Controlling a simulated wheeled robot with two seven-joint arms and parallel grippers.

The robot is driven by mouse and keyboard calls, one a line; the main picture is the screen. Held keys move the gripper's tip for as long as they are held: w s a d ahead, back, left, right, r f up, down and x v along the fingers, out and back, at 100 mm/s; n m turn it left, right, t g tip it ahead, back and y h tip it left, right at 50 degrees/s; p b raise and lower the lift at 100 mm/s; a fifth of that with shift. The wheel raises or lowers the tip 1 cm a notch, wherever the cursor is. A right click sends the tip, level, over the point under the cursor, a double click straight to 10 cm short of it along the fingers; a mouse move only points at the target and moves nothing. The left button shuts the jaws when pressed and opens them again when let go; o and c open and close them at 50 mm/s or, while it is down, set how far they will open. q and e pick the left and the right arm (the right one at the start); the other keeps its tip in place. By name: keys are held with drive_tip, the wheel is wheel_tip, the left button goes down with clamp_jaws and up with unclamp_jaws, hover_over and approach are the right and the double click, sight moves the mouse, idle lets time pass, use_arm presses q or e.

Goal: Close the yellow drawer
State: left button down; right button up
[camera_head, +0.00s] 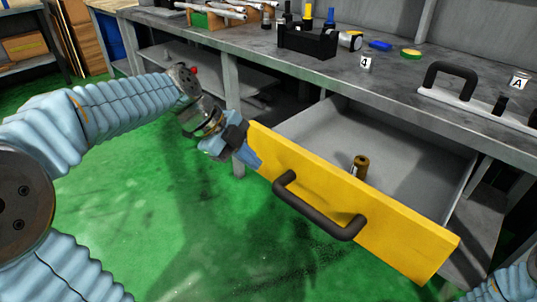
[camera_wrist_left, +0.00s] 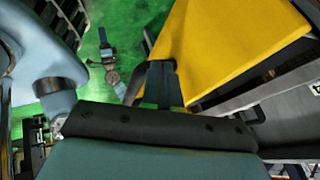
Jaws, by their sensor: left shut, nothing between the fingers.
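The yellow drawer (camera_head: 390,240) is pulled out from under the grey workbench. Its grey interior shows, and a small brown cylinder (camera_head: 361,165) stands inside near the yellow front. A black bar handle (camera_head: 318,212) is fixed to the front. My left gripper (camera_head: 254,160) is shut and empty at the left end of the yellow front, apart from the handle; I cannot tell whether it touches the front. In the left wrist view the shut fingers (camera_wrist_left: 162,85) are beside the yellow front (camera_wrist_left: 222,45). A small gripper-like shape (camera_wrist_left: 108,60), perhaps my right gripper, shows there too.
The workbench (camera_head: 400,85) carries a black holder (camera_head: 308,40), a green-yellow roll (camera_head: 411,52) and a plate with a black handle (camera_head: 450,78). A bench leg (camera_head: 235,90) stands behind my left wrist. Green floor (camera_head: 185,220) in front of the drawer is clear.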

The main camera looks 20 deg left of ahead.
sight(281, 168)
use_arm(q)
drive_tip(key=shift+w+d+f+p, duration=0.2)
drive_tip(key=shift+w+d, duration=0.15)
drive_tip(key=shift+w, duration=0.35)
drive_tip(key=shift+w+d+f+p, duration=0.15)
drive_tip(key=shift+w+d+f, duration=0.2)
drive_tip(key=shift+w, duration=0.35)
drive_tip(key=shift+w+d+f+p, duration=0.15)
drive_tip(key=shift+w+d, duration=0.25)
drive_tip(key=shift+w, duration=0.3)
use_arm(e)
drive_tip(key=shift+s+a+r, duration=0.1)
drive_tip(key=shift+a+r, duration=0.1)
drive_tip(key=shift+r, duration=0.3)
